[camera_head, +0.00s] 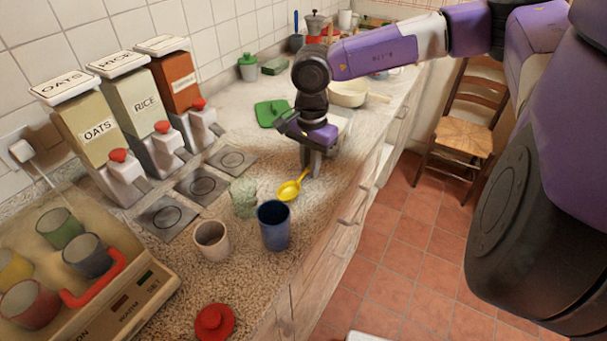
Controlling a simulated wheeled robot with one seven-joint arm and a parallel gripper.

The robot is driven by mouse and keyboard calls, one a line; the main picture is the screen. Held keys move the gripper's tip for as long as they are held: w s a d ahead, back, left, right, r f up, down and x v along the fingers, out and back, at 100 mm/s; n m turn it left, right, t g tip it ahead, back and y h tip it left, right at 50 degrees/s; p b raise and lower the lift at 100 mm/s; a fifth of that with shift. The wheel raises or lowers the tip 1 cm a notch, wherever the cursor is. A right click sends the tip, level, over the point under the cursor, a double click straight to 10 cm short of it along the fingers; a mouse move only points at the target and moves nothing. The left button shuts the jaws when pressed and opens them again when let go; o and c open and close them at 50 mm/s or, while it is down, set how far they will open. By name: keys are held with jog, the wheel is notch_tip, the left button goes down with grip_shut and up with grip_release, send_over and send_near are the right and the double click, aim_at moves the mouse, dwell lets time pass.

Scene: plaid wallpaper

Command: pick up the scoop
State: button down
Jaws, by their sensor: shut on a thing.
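The yellow scoop (289,190) is on or just above the speckled counter, behind the blue cup, with its bowl toward the lower left and its handle running up to the right. My gripper (311,171) points down over the counter, its fingers shut around the end of the scoop's handle. The fingertips partly hide the handle end. I cannot tell whether the scoop's bowl touches the counter.
A blue cup (274,226), a beige cup (211,240) and a pale green cup (244,197) stand close to the scoop. Dispensers for oats (99,130) and rice (144,105) line the wall. A tray with several cups (150,275) is at lower left. A white pan (348,93) sits behind my gripper.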

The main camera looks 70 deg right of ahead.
notch_tip(320, 180, up, 20)
jog(key=p, duration=1.1)
jog(key=shift+w, duration=0.1)
